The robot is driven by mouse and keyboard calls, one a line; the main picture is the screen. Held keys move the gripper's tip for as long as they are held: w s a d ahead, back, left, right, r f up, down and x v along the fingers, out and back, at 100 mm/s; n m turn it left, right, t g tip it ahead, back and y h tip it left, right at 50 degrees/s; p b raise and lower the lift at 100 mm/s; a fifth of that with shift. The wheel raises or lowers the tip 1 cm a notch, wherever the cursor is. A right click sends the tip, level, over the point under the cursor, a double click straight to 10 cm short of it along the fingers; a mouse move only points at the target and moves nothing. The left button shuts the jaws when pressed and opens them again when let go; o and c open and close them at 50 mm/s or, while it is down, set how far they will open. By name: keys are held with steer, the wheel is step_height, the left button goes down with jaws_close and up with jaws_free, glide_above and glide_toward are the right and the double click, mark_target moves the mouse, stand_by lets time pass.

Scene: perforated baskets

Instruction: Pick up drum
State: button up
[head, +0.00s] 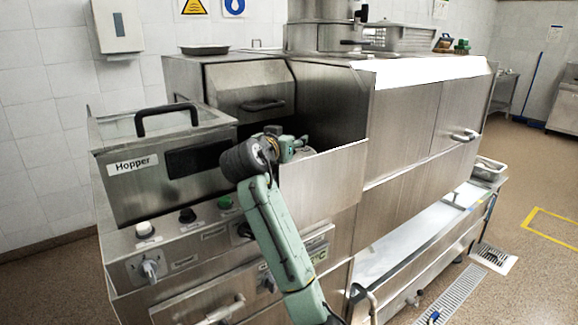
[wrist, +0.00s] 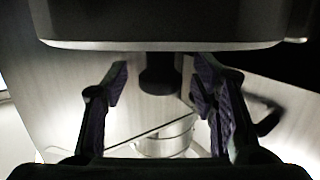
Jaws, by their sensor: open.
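I cannot say for sure which thing is the drum. A shiny round metal vessel (wrist: 165,138) shows low in the middle of the wrist view, beyond and between the fingers. My gripper (wrist: 160,82) is open, with one dark finger on each side and nothing clasped between them. A short dark knob-like part (wrist: 160,78) shows between the fingertips, under a wide pale metal edge. In the head view my green arm reaches over a steel panel into a dark recess of the machine, and the panel hides my fingers.
The steel machine (head: 410,130) fills the middle of the head view. A hopper box (head: 150,185) with a black handle stands left of my arm. A steel cylinder (head: 320,38) and a perforated basket (head: 405,38) stand on top. The front steel panel (head: 325,185) borders my arm closely.

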steer(key=shift+c, duration=0.3)
jaws_close()
stand_by(0.5)
stand_by(0.3)
steer(key=shift+r, duration=0.1)
